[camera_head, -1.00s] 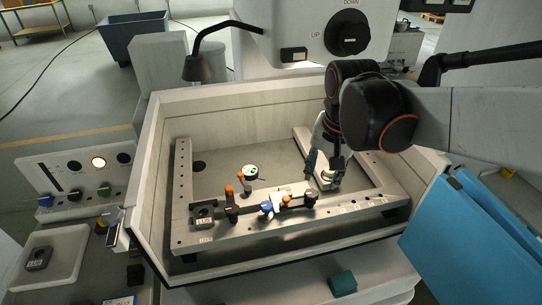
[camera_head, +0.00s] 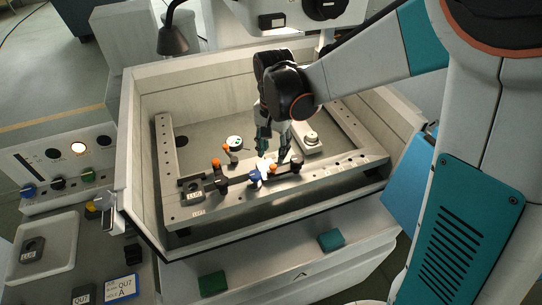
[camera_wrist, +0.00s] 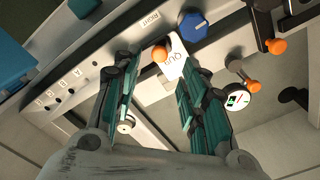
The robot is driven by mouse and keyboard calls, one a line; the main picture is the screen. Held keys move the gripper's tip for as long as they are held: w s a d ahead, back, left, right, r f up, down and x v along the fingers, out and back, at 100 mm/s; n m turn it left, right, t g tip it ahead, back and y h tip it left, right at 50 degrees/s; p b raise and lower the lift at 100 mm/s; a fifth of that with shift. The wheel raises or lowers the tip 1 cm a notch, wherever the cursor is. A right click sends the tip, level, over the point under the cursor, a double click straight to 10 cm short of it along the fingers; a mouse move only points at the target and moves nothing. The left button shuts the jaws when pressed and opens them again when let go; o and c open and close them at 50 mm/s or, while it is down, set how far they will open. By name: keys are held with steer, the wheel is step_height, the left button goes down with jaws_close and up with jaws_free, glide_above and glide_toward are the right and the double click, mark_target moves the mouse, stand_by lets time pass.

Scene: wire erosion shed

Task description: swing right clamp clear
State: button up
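The right clamp's orange knob (camera_head: 273,170) stands on the front rail (camera_head: 320,183), left of a dark round post (camera_head: 297,161). My gripper (camera_head: 273,150) is open, just above and behind the knob; the wrist view shows both teal fingers (camera_wrist: 153,66) spread apart. I cannot tell whether either finger touches the knob. A blue knob (camera_head: 254,178) sits just left of the clamp and also shows in the wrist view (camera_wrist: 193,24).
The left clamp (camera_head: 217,177) has an orange tip. A small dial (camera_head: 235,142) stands behind it. A pale round fitting (camera_head: 310,139) is right of my gripper. Tank walls (camera_head: 137,160) enclose the frame. Teal blocks (camera_head: 331,240) lie on the front ledge.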

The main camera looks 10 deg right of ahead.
mark_target(273, 165)
step_height(273, 165, down, 6)
steer(key=shift+b, duration=0.45)
